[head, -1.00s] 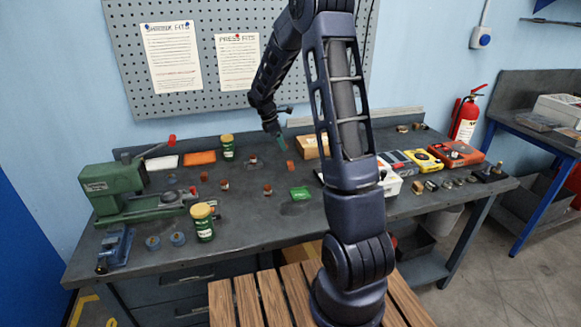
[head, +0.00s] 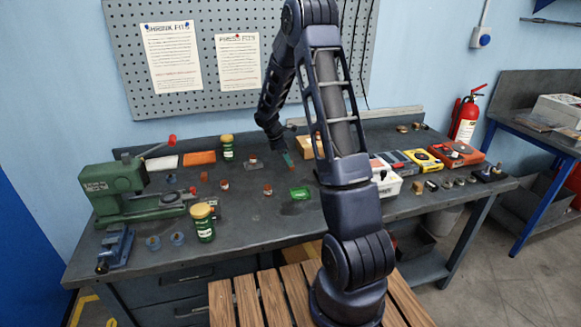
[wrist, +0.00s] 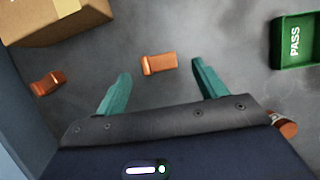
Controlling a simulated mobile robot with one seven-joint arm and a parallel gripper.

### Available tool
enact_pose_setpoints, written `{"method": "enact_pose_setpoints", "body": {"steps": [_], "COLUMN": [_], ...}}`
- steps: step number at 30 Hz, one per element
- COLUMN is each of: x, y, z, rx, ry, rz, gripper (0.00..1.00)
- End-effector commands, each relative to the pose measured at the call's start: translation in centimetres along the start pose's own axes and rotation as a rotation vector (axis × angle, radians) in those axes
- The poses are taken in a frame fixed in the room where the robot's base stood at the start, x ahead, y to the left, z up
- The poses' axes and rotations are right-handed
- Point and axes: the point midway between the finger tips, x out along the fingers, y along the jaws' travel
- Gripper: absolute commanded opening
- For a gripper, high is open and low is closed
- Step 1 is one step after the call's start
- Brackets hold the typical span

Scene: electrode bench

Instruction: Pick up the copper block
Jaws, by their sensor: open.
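In the wrist view a small copper-coloured block (wrist: 159,64) lies on the dark bench top, between the lines of my two fingers and about level with their tips. My gripper (wrist: 161,69) is open, with its teal fingers on either side of the block and nothing held. I cannot tell how high the fingertips are above the bench. In the head view my gripper (head: 288,161) is low over the back middle of the bench, and the block there is too small or covered to make out clearly.
A second copper piece (wrist: 47,83) lies left, near a cardboard box (wrist: 55,18). Another copper piece (wrist: 285,125) shows partly beside my gripper's right side. A green PASS tray (wrist: 294,42) is at right. A green machine (head: 125,190) and jars stand left.

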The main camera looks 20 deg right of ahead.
Motion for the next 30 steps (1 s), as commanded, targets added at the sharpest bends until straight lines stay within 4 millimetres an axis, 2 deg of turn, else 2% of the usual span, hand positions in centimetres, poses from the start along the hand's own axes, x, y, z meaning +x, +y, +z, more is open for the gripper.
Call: {"method": "enact_pose_setpoints", "body": {"steps": [6,14,17,23,30], "x": [3.0,3.4,3.4,3.4,3.3], "y": [0.1,0.1,0.1,0.1,0.1], "z": [0.0,0.1,0.1,0.1,0.1], "rx": [0.000,0.000,0.000,0.000,0.001], "ry": [0.001,0.000,0.000,0.001,0.001], "rz": [-0.001,0.001,0.001,0.001,0.001], "gripper": [0.71,0.71,0.55,0.16,0.14]}}
